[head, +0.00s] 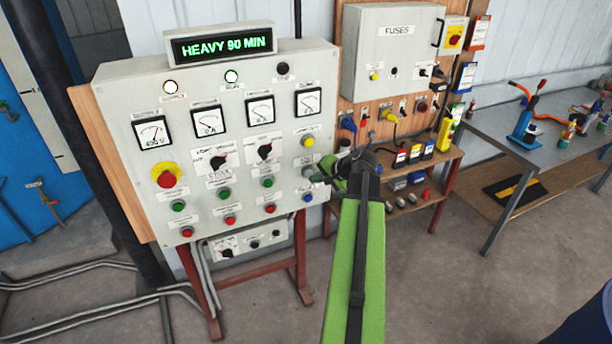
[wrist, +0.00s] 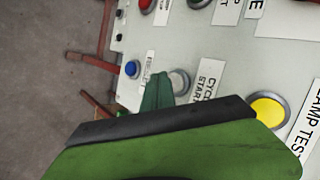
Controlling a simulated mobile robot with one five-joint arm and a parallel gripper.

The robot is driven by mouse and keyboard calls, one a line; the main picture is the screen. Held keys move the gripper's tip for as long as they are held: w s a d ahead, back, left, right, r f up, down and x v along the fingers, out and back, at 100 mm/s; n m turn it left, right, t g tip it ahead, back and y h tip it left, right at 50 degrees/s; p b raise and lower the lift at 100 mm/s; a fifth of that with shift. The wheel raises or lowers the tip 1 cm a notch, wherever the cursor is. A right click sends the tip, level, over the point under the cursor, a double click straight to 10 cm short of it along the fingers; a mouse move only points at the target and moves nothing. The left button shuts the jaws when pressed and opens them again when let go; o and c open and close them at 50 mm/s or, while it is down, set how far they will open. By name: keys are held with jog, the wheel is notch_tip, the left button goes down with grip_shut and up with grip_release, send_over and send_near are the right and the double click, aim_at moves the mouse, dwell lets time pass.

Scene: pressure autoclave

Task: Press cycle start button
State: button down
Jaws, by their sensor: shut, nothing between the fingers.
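The cycle start button is a pale grey-white round button (wrist: 180,80) beside a "CYCLE START" label in the wrist view. In the head view it is the pale button (head: 307,171) in the right column of the grey control panel (head: 130,105), between a yellow and a blue button. My gripper (head: 320,178) is shut and empty, its tip close to this button. In the wrist view the green fingertips (wrist: 157,90) lie just left of the button and cover part of its edge. Whether they touch it or the panel, I cannot tell.
The yellow lamp test button (wrist: 269,112) and the blue button (wrist: 132,68) flank the pale one. A red emergency-stop knob (head: 166,179) is at the panel's left. The lit display (head: 222,45) reads "HEAVY 90 MIN". A fuse box (head: 390,55) and workbench (head: 480,130) stand right.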

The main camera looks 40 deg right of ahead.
jog(key=s, duration=0.1)
jog(key=s+a, duration=0.1)
jog(key=s, duration=0.1)
jog(key=s+a, duration=0.1)
jog(key=shift+s, duration=0.35)
jog(key=shift+d, duration=0.1)
dwell(0.5)
